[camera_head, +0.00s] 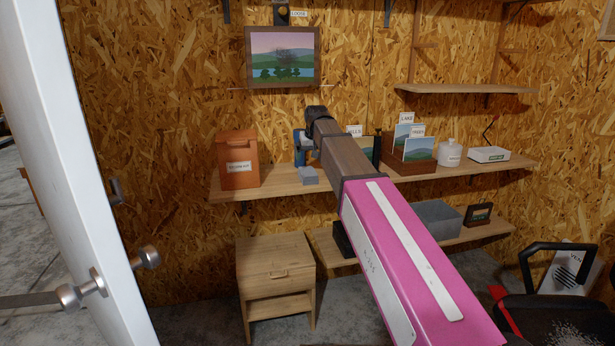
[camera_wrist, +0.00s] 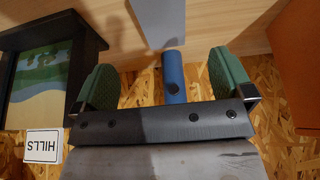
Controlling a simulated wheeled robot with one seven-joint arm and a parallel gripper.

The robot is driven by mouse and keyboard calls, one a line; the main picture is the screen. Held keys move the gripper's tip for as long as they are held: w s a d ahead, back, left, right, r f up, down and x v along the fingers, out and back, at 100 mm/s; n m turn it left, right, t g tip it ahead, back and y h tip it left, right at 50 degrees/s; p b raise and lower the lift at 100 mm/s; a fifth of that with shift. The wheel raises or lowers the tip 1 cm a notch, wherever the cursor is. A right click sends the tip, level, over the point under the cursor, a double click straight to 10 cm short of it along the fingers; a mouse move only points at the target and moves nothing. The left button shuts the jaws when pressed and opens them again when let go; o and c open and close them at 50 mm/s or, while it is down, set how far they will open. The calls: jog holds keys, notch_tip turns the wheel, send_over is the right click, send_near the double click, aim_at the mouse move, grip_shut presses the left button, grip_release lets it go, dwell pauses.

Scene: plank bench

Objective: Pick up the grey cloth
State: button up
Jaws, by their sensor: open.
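A small flat-sided grey item (camera_head: 308,176), which I take for the grey cloth, lies on the shelf near its front edge, right of the orange-brown box. In the wrist view, a plain grey shape (camera_wrist: 160,18) at the top edge appears to be the same item, partly out of frame. My gripper (camera_wrist: 165,80) is open, its two green-padded fingers wide apart. It is apart from the grey item. A blue cylindrical object (camera_wrist: 175,78) shows in the gap between the fingers; I cannot tell its depth. In the head view my arm hides the fingertips.
The orange-brown box (camera_head: 239,160) stands left on the shelf (camera_head: 275,188). A HILLS label (camera_wrist: 42,146) and framed picture show beside my gripper. A wooden cabinet (camera_head: 276,262) stands below.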

aim_at(308, 171)
jog(key=x, duration=0.8)
jog(key=shift+a+f, duration=0.3)
jog(key=shift+f, duration=0.1)
jog(key=shift+w+f, duration=0.1)
jog(key=shift+f, duration=0.15)
jog(key=shift+f, duration=0.25)
jog(key=c, duration=1)
